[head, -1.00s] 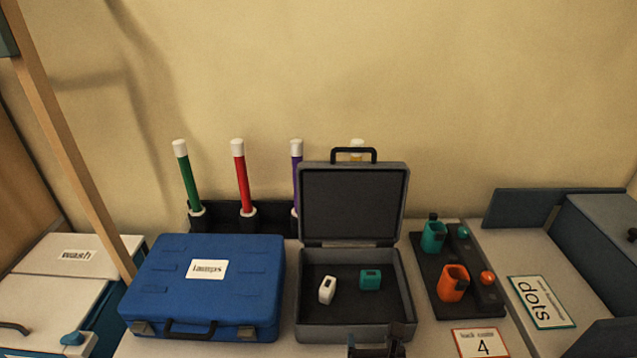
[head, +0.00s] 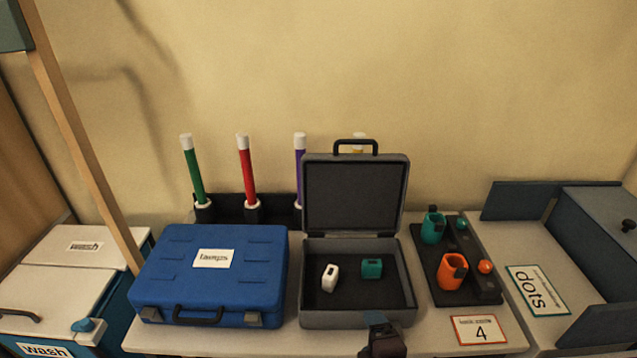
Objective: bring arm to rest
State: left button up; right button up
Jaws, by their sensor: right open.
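My right gripper (head: 382,338) shows at the bottom edge of the head view, just in front of the open grey case (head: 358,318). It is dark and only partly in the frame; its jaws are open, and I see nothing held in it. The grey case has its lid up, and a white block (head: 330,278) and a teal block (head: 372,268) lie inside it, apart from each other. My left gripper is out of view.
A shut blue case (head: 165,280) lies left of the grey one. Coloured tubes stand in a dark rack (head: 232,208) behind. A wooden post (head: 85,150) rises at left.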

jog(key=s+d+f+m+h, duration=0.1)
jog(key=s+d+f+m, duration=0.2)
jog(key=s+d+m, duration=0.3)
jog(key=s+d+f+m+g+h, duration=0.1)
jog(key=s+d+f+m, duration=0.3)
jog(key=d+m, duration=0.7)
jog(key=shift+s+m+g+h, duration=0.3)
jog(key=shift+s+m+h, duration=0.3)
jog(key=shift+s, duration=0.65)
jog(key=shift+f, duration=0.1)
jog(key=shift+c, duration=0.2)
